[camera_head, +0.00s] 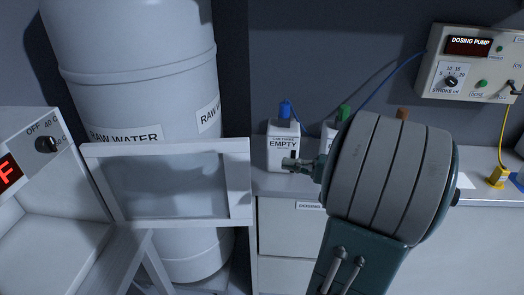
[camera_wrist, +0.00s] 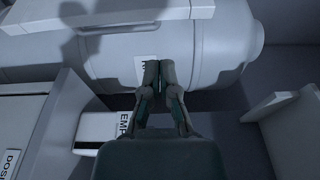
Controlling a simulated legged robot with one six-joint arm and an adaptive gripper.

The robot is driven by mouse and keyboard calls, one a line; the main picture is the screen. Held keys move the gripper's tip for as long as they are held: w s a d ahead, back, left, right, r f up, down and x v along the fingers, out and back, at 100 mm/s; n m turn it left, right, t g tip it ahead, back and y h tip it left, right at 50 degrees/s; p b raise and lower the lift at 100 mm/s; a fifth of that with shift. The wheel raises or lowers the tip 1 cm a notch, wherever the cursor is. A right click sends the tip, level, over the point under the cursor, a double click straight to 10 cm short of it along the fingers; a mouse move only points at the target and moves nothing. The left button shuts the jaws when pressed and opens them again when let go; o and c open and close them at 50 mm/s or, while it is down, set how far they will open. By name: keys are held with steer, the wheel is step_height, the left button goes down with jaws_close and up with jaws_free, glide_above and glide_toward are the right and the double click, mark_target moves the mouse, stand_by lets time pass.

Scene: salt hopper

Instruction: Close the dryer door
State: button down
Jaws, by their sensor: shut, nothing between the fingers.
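The dryer (camera_head: 55,240) stands at the left in the head view, with a red display and a black knob on its upper panel. Its white-framed door (camera_head: 240,180) with a see-through pane stands open, reaching right across the front of the raw water tank. My gripper (camera_head: 288,163) is right of the door's free edge, in front of a white container, with a visible gap to the door in the picture. In the wrist view my gripper's fingers (camera_wrist: 159,75) are together and empty. I cannot tell for sure which pale panel there is the door.
The raw water tank (camera_head: 135,65) stands behind the door. The container marked EMPTY (camera_head: 283,150) sits on a counter (camera_head: 290,190) above drawers. A dosing pump box (camera_head: 465,62) hangs on the wall at the right. My arm hides part of the counter.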

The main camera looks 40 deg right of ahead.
mark_target(249, 158)
steer(key=shift+a+x, duration=0.15)
steer(key=shift+x, duration=2.35)
steer(key=shift+a+x, duration=0.15)
steer(key=shift+x, duration=2.35)
steer(key=shift+s+d, duration=0.1)
steer(key=shift+s, duration=0.05)
